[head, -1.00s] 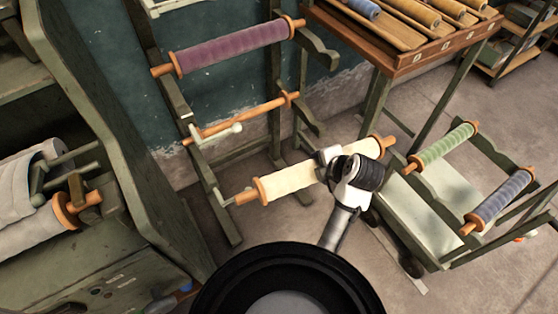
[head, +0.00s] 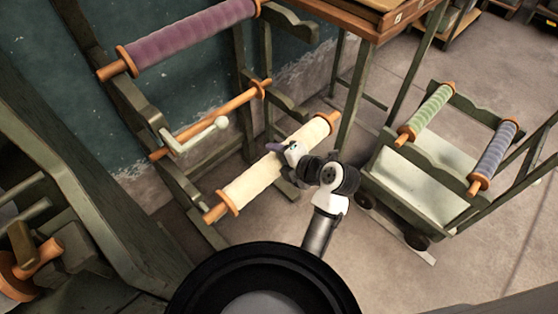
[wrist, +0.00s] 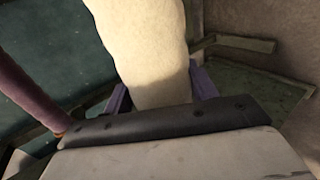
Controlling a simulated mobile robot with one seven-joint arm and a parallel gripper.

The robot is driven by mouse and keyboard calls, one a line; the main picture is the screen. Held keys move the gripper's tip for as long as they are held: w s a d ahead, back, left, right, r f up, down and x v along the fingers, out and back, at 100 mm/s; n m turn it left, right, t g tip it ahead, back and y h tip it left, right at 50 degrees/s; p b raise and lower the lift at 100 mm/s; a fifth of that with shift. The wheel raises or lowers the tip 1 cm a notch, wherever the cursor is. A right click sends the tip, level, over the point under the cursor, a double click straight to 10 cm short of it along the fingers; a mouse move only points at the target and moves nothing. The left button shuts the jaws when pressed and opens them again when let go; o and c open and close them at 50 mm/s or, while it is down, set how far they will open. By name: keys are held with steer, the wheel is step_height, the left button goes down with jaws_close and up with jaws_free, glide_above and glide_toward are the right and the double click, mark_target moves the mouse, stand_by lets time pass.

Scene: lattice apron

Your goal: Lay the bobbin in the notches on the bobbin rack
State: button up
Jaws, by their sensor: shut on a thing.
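My gripper (head: 287,150) is shut around the middle of a cream bobbin (head: 255,180) with orange ends. The bobbin is held slanting, its near-left end low in the head view. In the wrist view its cream body (wrist: 150,50) runs upward from between the purple fingers. Behind it stands a tall green frame (head: 170,180) with brackets, a purple bobbin (head: 190,38) at the top and a bare orange spindle (head: 215,118) below. At right, a low green trolley (head: 385,175) has wavy, notched edges carrying a green bobbin (head: 427,113) and a blue bobbin (head: 494,155). Which is the task's rack is unclear.
Green machinery (head: 65,200) fills the left. Open concrete floor (head: 400,270) lies in front of the trolley.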

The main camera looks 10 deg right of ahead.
steer(key=w+a+f, duration=0.1)
steer(key=w+a, duration=0.8)
steer(key=w, duration=0.3)
steer(key=shift+w, duration=0.2)
stand_by(0.4)
steer(key=shift+b, duration=0.3)
stand_by(0.7)
steer(key=shift+f, duration=0.1)
steer(key=shift+f+b, duration=1.15)
steer(key=shift+b, duration=0.05)
steer(key=shift+f+b, duration=0.75)
steer(key=shift+b, duration=0.5)
stand_by(0.6)
